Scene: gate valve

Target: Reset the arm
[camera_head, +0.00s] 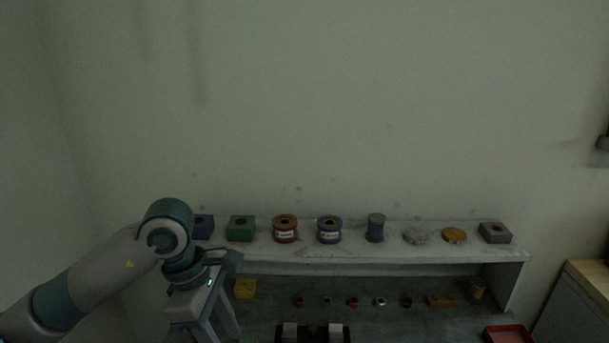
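My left arm comes in from the left, and its gripper (215,325) points down in front of the left end of the shelf (400,254). Its fingers run toward the bottom edge of the picture. Two fingers seem to show, but their tips are cut off or dark, so I cannot tell how far apart they are or whether anything is between them. My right arm and gripper are not in view. No valve can be made out clearly.
On the shelf stand a blue block, a green block (240,228), a red spool (285,229), a blue spool (329,229), a grey spool (375,228), two discs and a grey block (495,233). Small parts lie below. A red tray (508,334) is at lower right.

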